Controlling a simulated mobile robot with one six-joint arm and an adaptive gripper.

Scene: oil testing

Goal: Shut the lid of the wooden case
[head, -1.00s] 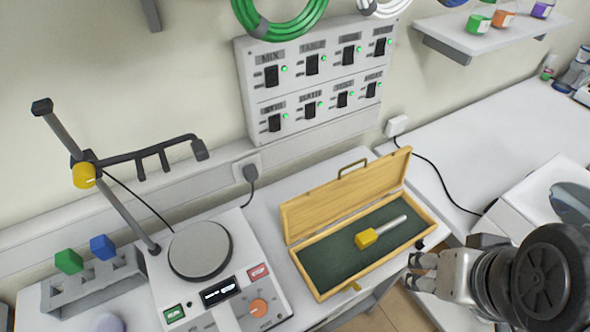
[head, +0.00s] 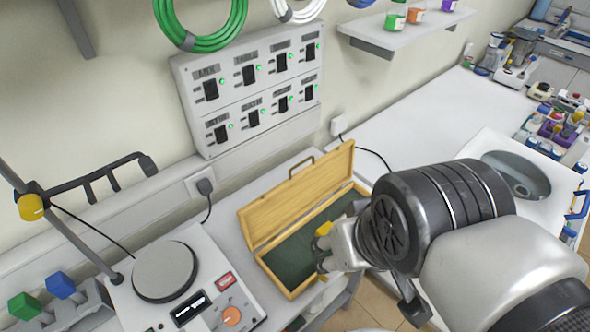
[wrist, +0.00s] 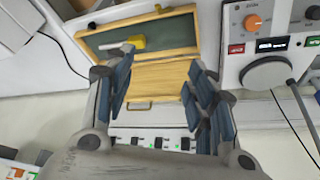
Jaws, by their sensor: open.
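The wooden case stands open on the bench, its box rim (head: 272,277) towards the front and its lid (head: 290,200) raised at the back. The box has a dark green lining and holds a tool with a yellow block handle (head: 325,229), partly hidden by my gripper. My gripper (head: 335,248) is open and empty over the right part of the box. In the wrist view the case appears upside down, with the lid (wrist: 160,76) between the open fingers of my gripper (wrist: 158,72). I cannot tell whether a finger touches the case.
A hotplate device (head: 165,270) stands close to the left of the case. A switch panel (head: 250,85) is on the wall behind. A white unit with a round basin (head: 518,175) is at the right. Bench room is free behind it (head: 420,125).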

